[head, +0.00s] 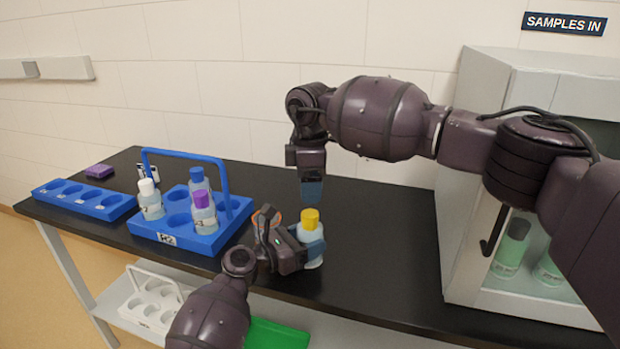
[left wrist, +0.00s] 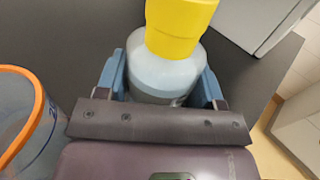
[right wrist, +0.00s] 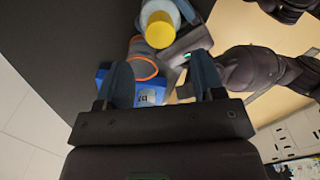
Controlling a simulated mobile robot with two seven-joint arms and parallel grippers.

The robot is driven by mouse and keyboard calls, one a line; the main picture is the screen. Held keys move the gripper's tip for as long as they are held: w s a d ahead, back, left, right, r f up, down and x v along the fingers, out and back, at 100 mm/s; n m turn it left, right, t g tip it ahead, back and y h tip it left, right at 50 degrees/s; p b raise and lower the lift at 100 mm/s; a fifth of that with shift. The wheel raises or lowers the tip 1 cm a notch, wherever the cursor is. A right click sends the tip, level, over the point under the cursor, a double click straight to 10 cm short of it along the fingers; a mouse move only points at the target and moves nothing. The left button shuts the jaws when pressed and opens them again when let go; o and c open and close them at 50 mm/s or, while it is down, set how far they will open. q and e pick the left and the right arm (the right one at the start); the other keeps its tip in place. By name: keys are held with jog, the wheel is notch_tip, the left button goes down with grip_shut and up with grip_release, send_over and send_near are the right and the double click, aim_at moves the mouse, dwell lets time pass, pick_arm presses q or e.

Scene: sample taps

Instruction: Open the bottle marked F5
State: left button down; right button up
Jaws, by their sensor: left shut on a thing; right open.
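A bottle with a yellow cap (head: 310,219) and pale blue-grey body (head: 313,262) stands upright at the bench's front. My left gripper (head: 308,250) is shut around its body, a finger on each side; the left wrist view shows the yellow cap (left wrist: 180,25) and shoulder (left wrist: 163,75) between the fingers. I cannot read its marking. My right gripper (head: 312,190) is open and empty, pointing down above the yellow cap and apart from it. In the right wrist view the yellow cap (right wrist: 160,30) lies beyond the open fingers (right wrist: 160,80).
A blue carrier (head: 205,243) holds bottles with white (head: 146,186), blue (head: 197,174) and purple (head: 201,198) caps. A clear vessel with an orange rim (left wrist: 28,125) is close beside my left gripper. A blue rack (head: 85,200) stands far left. A cabinet (head: 455,215) bounds the right.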

aim_at(310, 213)
jog(key=shift+f, duration=3.35)
jog(key=shift+c, duration=0.4)
